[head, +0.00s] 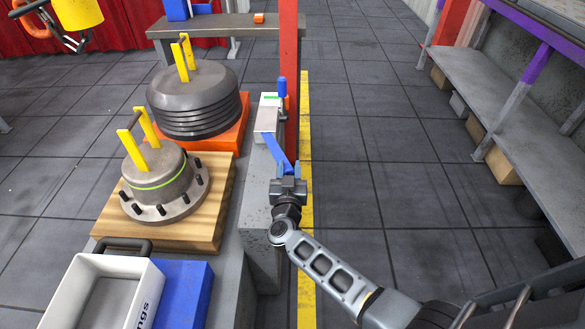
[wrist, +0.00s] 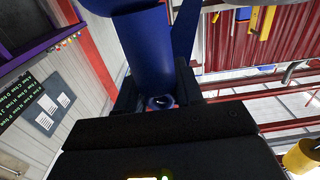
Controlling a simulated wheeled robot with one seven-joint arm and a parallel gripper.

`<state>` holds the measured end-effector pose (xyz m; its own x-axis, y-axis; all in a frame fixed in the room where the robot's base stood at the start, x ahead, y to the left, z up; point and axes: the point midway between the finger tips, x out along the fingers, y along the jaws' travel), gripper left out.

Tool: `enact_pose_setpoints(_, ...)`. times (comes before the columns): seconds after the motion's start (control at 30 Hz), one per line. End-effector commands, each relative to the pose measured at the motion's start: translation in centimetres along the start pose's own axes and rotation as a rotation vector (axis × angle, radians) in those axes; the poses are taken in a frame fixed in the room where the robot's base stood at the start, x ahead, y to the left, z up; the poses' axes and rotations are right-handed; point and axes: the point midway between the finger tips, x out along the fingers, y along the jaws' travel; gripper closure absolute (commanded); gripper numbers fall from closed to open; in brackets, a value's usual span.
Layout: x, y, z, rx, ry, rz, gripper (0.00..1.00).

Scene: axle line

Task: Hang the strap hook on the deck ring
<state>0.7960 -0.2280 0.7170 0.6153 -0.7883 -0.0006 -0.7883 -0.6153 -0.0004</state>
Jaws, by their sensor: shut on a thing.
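My gripper (head: 287,172) is in the middle of the head view, beside the red post and above the grey bench edge. It is shut on a blue piece (head: 277,148), which I take to be the strap hook. In the wrist view the strap hook (wrist: 147,52) shows as a thick blue cylinder between the black fingers, with a small round blue end low between them. A flat blue band (wrist: 184,38) runs up beside it. The hook's tip cannot be made out. I cannot pick out the deck ring in either view.
A red post (head: 288,60) stands just beyond my gripper. A white box (head: 267,113) sits beside it. To the left are a flanged hub (head: 158,185) on a wooden board, stacked grey discs (head: 195,100) and a white bin (head: 105,295). Open floor lies to the right.

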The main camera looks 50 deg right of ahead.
Motion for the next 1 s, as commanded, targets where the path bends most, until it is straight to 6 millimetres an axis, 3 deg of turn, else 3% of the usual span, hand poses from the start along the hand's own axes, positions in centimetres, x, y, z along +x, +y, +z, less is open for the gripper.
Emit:
enact_pose_setpoints(0.47,0.11,-0.05,0.04,0.001,0.006,0.001,1.0)
enact_pose_setpoints(0.5,0.11,-0.05,0.04,0.001,0.006,0.001,0.6)
enact_pose_setpoints(0.77,0.05,-0.01,0.2,0.0,0.003,0.0,0.35)
enact_pose_setpoints(1.0,-0.12,0.09,0.56,-0.002,-0.004,0.0,0.34)
